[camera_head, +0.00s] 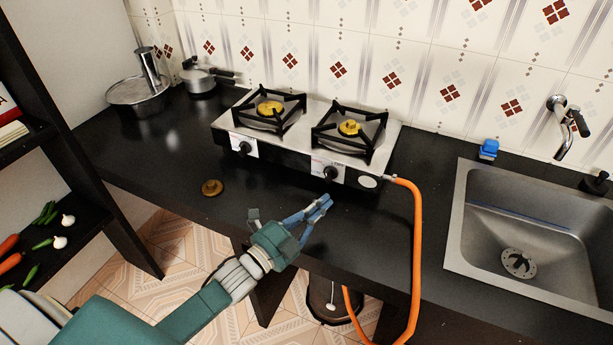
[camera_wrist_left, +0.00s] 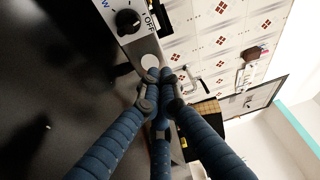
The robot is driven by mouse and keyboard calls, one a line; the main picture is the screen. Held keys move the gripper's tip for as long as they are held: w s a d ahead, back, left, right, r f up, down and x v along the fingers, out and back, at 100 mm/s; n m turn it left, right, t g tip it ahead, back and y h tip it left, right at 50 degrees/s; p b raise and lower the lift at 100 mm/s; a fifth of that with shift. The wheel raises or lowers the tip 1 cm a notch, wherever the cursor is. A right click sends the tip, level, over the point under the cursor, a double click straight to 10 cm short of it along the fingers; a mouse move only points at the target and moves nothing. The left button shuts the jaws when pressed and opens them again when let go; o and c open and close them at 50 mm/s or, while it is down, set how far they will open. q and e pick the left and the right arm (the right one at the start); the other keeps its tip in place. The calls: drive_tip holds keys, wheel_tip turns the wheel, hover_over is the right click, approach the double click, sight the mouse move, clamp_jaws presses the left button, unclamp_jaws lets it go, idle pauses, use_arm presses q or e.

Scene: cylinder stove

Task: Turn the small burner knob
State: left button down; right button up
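The two-burner stove (camera_head: 295,158) stands at the back of the black counter. Its left knob (camera_head: 243,148) sits below the left burner (camera_head: 269,108), and its right knob (camera_head: 330,172) below the right burner (camera_head: 349,127). The right burner's brass cap looks slightly smaller. My left gripper (camera_head: 323,203) is over the counter in front of the right knob, apart from it. In the left wrist view, its blue fingers (camera_wrist_left: 165,78) come together at the tips with nothing seen between them. A black knob (camera_wrist_left: 128,20) beside an "OFF" label shows at the top there. My right gripper is not in view.
An orange hose (camera_head: 416,255) runs from the stove's right end down over the counter front. A sink (camera_head: 455,220) is at the right. Pots (camera_head: 135,93) stand at the back left.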

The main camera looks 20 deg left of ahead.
sight(329, 175)
use_arm(q)
drive_tip(key=shift+f, duration=0.1)
drive_tip(key=b+x, duration=0.2)
drive_tip(key=x, duration=0.3)
drive_tip(key=shift+w+a, duration=0.1)
drive_tip(key=w+b, duration=0.1)
drive_tip(key=w+a+b, duration=0.1)
drive_tip(key=w+b, duration=0.1)
drive_tip(key=w, duration=0.1)
drive_tip(key=shift+w+a+f, duration=0.1)
drive_tip(key=shift+a+f, duration=0.05)
drive_tip(key=shift+f, duration=0.1)
drive_tip(key=shift+a, duration=0.55)
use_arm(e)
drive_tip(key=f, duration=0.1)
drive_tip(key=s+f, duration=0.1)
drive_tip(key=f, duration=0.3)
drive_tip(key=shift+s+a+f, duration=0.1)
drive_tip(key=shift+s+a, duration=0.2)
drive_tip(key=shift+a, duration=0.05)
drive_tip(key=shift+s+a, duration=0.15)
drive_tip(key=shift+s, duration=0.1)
use_arm(q)
drive_tip(key=shift+a+n+b, duration=0.2)
drive_tip(key=shift+n+b, duration=0.15)
drive_tip(key=shift+n, duration=0.05)
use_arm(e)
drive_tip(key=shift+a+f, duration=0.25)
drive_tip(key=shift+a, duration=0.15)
